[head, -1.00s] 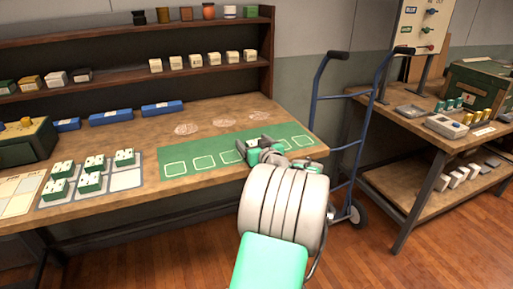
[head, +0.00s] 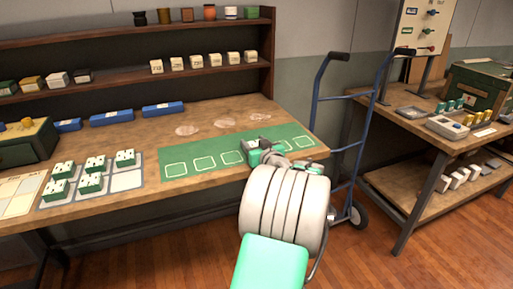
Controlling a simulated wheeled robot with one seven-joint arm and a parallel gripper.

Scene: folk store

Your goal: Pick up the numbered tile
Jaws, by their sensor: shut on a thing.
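My gripper (head: 262,149) is over the right part of the green mat (head: 190,147), which has a row of white outlined squares. It is shut on a small green and white piece, apparently the numbered tile (head: 253,145); my wrist and the fingers hide most of it, and I cannot read a number. Whether the piece touches the mat is unclear. Several similar tiles with white tops and green bases (head: 91,183) sit on a grey sheet (head: 126,181) at the left of the bench. One marked place on that sheet is bare.
A wooden shelf (head: 110,78) with jars and small boxes stands behind the bench. Blue trays (head: 162,109) lie along its foot. A blue hand truck (head: 316,125) stands at the bench's right end. The bench middle is clear except for flat round marks (head: 187,131).

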